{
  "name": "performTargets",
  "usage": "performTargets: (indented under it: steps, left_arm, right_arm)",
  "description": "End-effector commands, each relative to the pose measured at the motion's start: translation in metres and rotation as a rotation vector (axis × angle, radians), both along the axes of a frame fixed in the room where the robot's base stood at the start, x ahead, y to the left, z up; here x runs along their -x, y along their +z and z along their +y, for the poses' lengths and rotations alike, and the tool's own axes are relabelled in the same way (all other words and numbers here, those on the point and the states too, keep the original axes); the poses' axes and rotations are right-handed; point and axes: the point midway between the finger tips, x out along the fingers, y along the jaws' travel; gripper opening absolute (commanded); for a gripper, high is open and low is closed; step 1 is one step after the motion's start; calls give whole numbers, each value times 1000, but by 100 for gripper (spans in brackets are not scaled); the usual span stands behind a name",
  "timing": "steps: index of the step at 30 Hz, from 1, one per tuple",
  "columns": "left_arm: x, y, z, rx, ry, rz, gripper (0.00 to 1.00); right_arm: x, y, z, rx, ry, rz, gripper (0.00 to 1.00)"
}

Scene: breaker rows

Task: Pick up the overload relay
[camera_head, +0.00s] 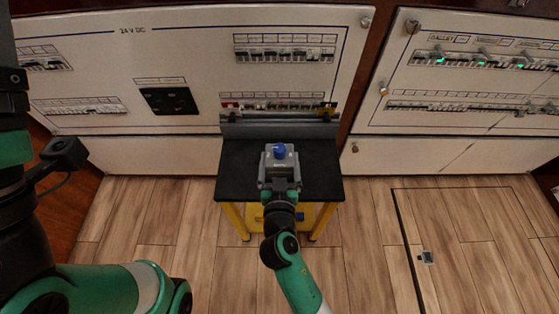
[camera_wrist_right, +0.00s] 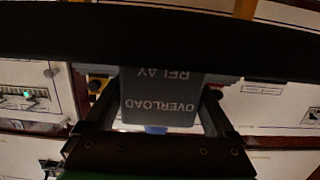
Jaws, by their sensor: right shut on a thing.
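The overload relay (camera_head: 279,168) is a grey box with a blue knob on top, at the black table (camera_head: 234,172) in the middle of the head view. In the right wrist view its dark grey face (camera_wrist_right: 160,98) shows upside-down white lettering, "OVERLOAD RELAY". My right gripper (camera_wrist_right: 160,115) is shut on the relay, with one finger on each side of it. I cannot tell whether the relay rests on the table or is just above it. My left arm stands at the left edge of the head view; its gripper's fingers are not visible.
A grey rail (camera_head: 280,129) runs along the table's back edge. White breaker panels (camera_head: 190,65) with rows of switches stand behind, with another panel (camera_head: 470,75) at the right. The table has yellow legs (camera_head: 238,220). The wooden floor (camera_head: 150,215) around it is mostly clear.

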Motion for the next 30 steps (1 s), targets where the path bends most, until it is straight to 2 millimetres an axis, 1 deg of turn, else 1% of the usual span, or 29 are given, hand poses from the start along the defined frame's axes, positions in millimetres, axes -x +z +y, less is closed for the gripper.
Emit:
performTargets:
  steps: [1, 5, 6, 13, 17, 20, 22, 23, 26, 27, 29, 30]
  left_arm:
    - [0, 0, 0, 0, 0, 0, 100]
    - [0, 0, 0, 0, 0, 0, 100]
    - [0, 0, 0, 0, 0, 0, 100]
    - [0, 1, 0, 0, 0, 0, 100]
    - [0, 8, 0, 0, 0, 0, 100]
    - [0, 18, 0, 0, 0, 0, 100]
    - [0, 29, 0, 0, 0, 0, 100]
    - [0, 34, 0, 0, 0, 0, 100]
    - [0, 56, 0, 0, 0, 0, 100]
    - [0, 66, 0, 0, 0, 0, 100]
    - [0, 77, 0, 0, 0, 0, 100]
    - [0, 81, 0, 0, 0, -1, 100]
  right_arm:
    - [0, 0, 0, 0, 0, 0, 26]
    - [0, 0, 0, 0, 0, 0, 3]
    - [0, 2, 0, -1, 1, -4, 0]
    - [0, 3, 0, -1, 1, -4, 0]
    - [0, 12, 0, -2, 0, -4, 0]
    - [-1, 27, 0, -1, 0, -6, 0]
    - [-1, 42, 0, -3, 1, -7, 0]
    - [4, 47, 1, -2, 2, -6, 0]
    - [26, 75, 1, -3, 4, -7, 0]
    - [36, 87, 1, -4, 4, -6, 0]
    - [50, 103, 1, -4, 4, -7, 0]
    - [62, 106, 1, -1, 5, -3, 0]
